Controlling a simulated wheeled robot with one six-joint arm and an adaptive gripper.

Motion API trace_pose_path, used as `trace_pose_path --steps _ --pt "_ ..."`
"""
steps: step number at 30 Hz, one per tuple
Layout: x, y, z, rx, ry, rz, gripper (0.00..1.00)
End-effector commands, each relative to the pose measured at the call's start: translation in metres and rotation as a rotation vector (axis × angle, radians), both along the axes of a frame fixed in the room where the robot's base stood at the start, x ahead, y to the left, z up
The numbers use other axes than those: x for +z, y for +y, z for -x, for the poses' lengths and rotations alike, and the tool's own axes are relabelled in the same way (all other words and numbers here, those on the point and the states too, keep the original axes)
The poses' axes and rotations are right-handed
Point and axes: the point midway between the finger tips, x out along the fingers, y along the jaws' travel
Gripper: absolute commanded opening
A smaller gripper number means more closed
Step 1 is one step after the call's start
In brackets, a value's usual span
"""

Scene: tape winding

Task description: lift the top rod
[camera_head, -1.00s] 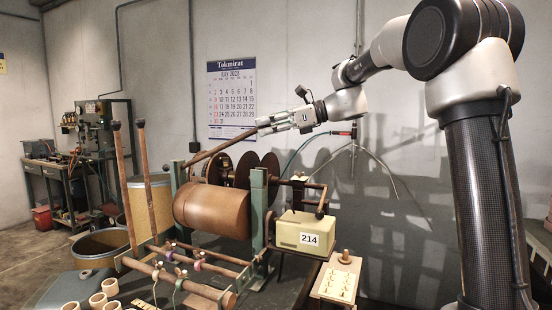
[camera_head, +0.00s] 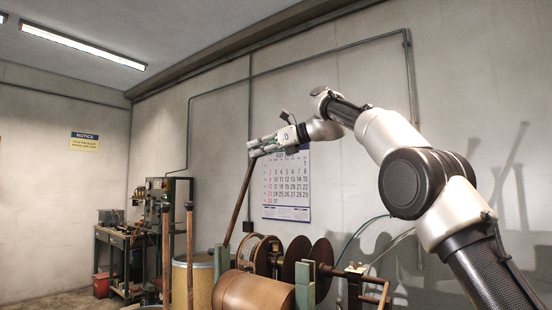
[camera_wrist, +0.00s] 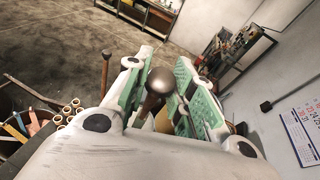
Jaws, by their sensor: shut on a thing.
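The top rod (camera_head: 240,200) is a long, slim brown bar. In the head view it hangs steeply tilted from my gripper (camera_head: 254,148), high above the winding machine. My gripper is shut on its upper end. The rod's lower end reaches down toward the green frame post (camera_head: 222,262) at the machine's left; I cannot tell whether they touch. In the wrist view the rod's rounded dark end (camera_wrist: 160,80) sits between the green-padded fingers of my gripper (camera_wrist: 158,68). The rest of the rod is mostly hidden there.
The machine's brown roller (camera_head: 255,293) and dark discs (camera_head: 297,262) stand below. Two upright brown poles (camera_head: 190,255) rise at the left near a tan drum (camera_head: 200,280). The wall calendar (camera_head: 287,188) is close to my gripper. Open air lies above.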

Motion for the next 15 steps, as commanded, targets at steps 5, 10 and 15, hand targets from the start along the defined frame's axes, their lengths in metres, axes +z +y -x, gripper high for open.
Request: trace_pose_path --steps 5,10,15 --pt "0.0046 0.0102 0.0029 0.001 -0.001 -0.002 0.00" --pt "0.0056 0.0113 0.0032 0.000 -0.002 -0.003 0.00" --pt "0.0056 0.0109 0.0031 0.000 -0.002 -0.003 0.00"
